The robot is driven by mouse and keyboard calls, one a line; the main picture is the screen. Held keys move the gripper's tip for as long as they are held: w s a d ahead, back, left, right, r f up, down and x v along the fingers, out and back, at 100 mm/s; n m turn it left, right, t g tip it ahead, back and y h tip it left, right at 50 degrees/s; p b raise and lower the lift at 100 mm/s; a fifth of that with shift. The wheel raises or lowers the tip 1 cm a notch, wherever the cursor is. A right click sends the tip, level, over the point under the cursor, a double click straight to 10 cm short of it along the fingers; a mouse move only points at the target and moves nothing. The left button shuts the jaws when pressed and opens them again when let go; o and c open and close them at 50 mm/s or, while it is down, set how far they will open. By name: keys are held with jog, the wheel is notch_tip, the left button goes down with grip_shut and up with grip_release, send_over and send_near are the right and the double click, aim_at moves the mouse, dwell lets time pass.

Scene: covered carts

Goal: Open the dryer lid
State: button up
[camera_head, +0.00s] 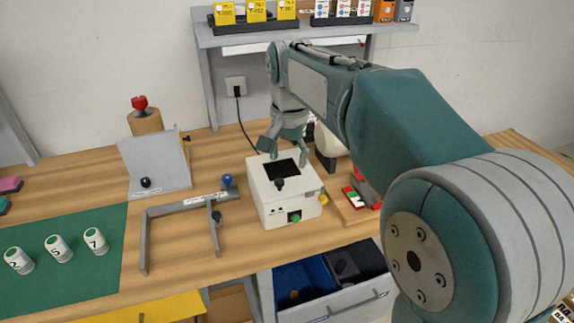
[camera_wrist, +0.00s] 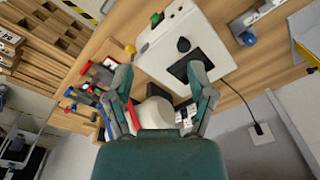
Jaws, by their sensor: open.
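A white box (camera_head: 265,205), which I take to be the dryer, stands on the wooden bench. It has a dark square panel on top, a black knob (camera_head: 280,184) near the panel's front edge, and a green knob on its front. The box also shows in the wrist view (camera_wrist: 160,52), with its black knob (camera_wrist: 183,44) and dark panel, which lies flat. My gripper (camera_head: 287,154) is open and empty above the back of the box. In the wrist view its spread fingers (camera_wrist: 163,84) point toward the box, and the right finger overlaps the dark panel.
A cream rounded object (camera_wrist: 155,113) lies beyond the fingers, behind the box. A grey metal bracket (camera_head: 180,204) stands left of the box; a red-handled tool (camera_head: 364,187) lies right. A grey shelf (camera_head: 300,36) rises behind. A cable runs from the wall socket (camera_head: 236,86).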

jog(key=shift+s+a, duration=0.1)
jog(key=shift+s, duration=0.5)
